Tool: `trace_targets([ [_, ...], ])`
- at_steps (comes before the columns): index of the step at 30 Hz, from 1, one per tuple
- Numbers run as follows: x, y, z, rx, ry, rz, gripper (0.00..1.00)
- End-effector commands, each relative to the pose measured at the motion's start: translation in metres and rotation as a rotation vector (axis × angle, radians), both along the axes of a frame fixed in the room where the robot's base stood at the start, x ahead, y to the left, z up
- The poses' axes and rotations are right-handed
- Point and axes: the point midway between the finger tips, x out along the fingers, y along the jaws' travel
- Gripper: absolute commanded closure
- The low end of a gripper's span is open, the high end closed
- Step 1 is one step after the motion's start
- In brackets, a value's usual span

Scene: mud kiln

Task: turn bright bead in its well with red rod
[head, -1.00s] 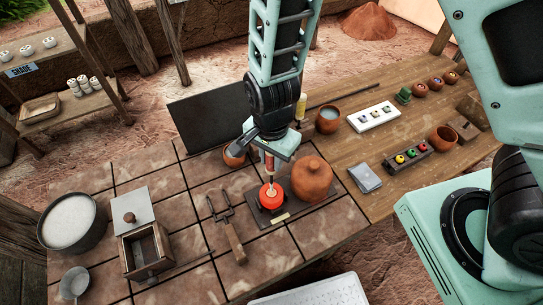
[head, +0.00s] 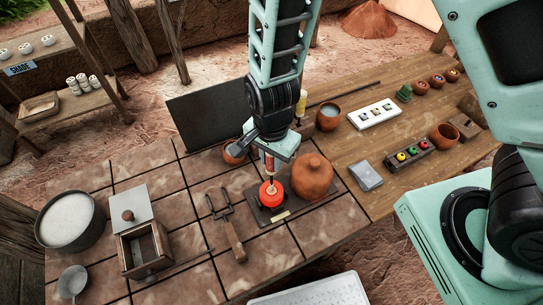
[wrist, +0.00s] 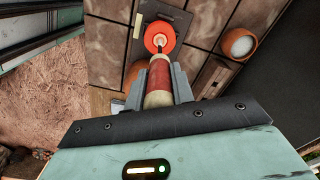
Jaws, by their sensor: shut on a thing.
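The bright bead (head: 270,194) glows orange-red in its well on a dark plate (head: 292,215) on the tiled bench. In the wrist view the bead (wrist: 160,32) is a glowing disc with a paler centre. My gripper (head: 271,158) is shut on the red rod (head: 269,166), which points down at the bead. In the wrist view the rod (wrist: 159,75) lies between my fingers, and its thin tip reaches the middle of the bead. Whether the tip presses on it, I cannot tell. The well itself is mostly hidden by the bead's glow.
Tongs (head: 229,226) lie to the left, near a wooden box (head: 143,246). A dark panel (head: 209,115) and a small clay bowl (head: 234,153) are behind. Bare tiles lie in front.

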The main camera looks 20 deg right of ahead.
Motion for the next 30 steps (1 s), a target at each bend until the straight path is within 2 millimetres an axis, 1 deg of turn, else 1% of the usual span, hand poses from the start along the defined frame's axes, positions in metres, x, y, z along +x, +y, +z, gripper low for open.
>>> trace_targets([
  [18, 0.0, 0.0, -0.015, 0.001, -0.001, 0.0, 1.0],
  [30, 0.0, 0.0, -0.016, 0.001, -0.001, 0.0, 1.0],
])
